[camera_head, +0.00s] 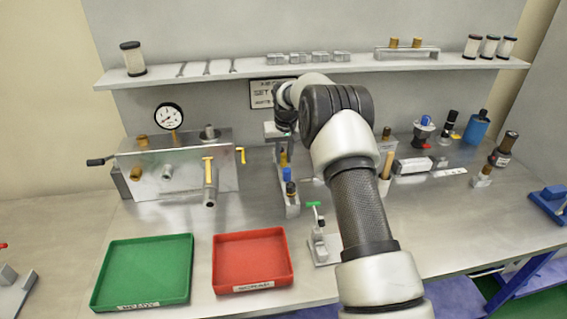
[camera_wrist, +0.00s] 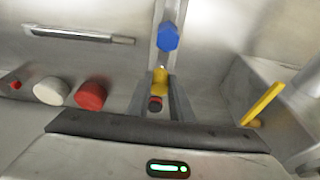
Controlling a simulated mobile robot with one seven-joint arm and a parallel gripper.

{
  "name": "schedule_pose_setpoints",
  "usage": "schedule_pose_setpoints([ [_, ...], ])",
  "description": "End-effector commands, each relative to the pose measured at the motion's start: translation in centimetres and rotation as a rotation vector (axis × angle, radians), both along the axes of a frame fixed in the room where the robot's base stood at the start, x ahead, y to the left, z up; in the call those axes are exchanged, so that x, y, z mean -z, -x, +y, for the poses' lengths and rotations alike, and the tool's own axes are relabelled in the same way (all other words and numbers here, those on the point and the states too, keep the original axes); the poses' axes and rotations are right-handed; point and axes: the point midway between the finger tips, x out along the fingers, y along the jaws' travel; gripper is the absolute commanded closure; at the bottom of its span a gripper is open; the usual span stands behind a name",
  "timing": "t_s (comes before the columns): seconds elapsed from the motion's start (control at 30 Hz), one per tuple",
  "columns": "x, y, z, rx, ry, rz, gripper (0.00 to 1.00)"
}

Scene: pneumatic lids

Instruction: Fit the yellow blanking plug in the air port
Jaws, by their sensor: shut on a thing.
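The yellow blanking plug (camera_wrist: 160,82) sits between the fingers of my gripper (camera_wrist: 159,95) in the wrist view, and the fingers are shut on it. A dark and red ring shows just below the plug. In the head view my gripper is mostly hidden by my arm, over the far end of a narrow metal rack (camera_head: 292,210). A blue plug (camera_head: 287,174) stands nearer on that rack, and it also shows in the wrist view (camera_wrist: 168,37). A metal manifold block (camera_head: 225,178) with several fittings stands at left; I cannot tell which opening is the air port.
A green tray (camera_head: 144,236) and a red tray (camera_head: 216,262) lie at the front. A gauge (camera_head: 169,116) and yellow-handled valve (camera_head: 209,160) are on the manifold. A small clamp fixture (camera_head: 319,243) stands right of the red tray. A shelf (camera_head: 330,68) runs behind.

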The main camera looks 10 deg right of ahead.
Motion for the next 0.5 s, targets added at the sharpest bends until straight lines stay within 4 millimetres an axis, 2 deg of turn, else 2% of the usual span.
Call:
schedule_pose_setpoints([
  [0.5, -3.4, 0.0, 0.0, 0.0, 0.0, -0.001, 1.0],
])
